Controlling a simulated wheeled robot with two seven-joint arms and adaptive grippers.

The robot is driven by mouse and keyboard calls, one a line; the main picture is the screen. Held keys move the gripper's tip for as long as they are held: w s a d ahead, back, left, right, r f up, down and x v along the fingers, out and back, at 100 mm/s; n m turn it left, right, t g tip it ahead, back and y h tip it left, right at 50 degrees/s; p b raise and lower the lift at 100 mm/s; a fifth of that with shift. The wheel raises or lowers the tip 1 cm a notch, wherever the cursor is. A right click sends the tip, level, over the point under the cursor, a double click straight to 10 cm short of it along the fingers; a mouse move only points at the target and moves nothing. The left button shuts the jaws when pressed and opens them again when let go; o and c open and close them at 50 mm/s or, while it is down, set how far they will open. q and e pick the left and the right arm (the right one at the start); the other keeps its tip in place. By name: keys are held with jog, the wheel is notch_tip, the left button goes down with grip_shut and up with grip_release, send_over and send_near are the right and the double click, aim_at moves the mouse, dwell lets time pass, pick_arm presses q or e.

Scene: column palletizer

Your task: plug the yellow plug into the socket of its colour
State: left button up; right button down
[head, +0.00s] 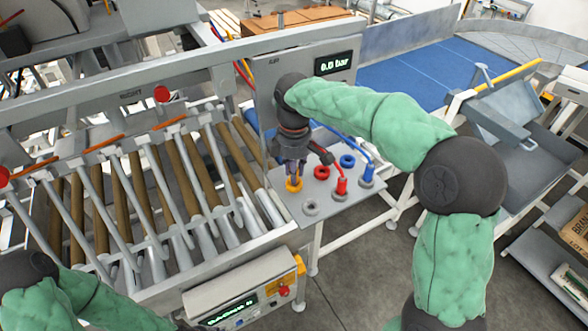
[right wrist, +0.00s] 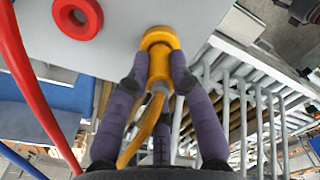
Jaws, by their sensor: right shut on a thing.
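My right gripper (head: 294,172) points down over the grey socket panel (head: 330,205) in the head view. In the right wrist view its purple fingers (right wrist: 159,82) are shut on the yellow plug (right wrist: 159,68), whose yellow cable runs back between them. The plug's front end meets the yellow socket ring (right wrist: 158,38) and lines up with it. How deep it sits cannot be told. The yellow ring also shows in the head view (head: 294,185), right under the fingertips. My left arm is at the lower left, with its gripper out of sight.
A red ring (head: 322,172), a blue ring (head: 347,160) and a grey ring (head: 310,208) are on the panel. A red plug (head: 341,187) and a blue plug (head: 367,177) stand at its right side with cables. A roller conveyor (head: 205,230) lies left. The gauge reads 0.0 bar.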

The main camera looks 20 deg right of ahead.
jog(key=shift+f, duration=0.1)
dwell(0.3)
jog(key=c, duration=1)
grip_release()
notch_tip(320, 180, up, 12)
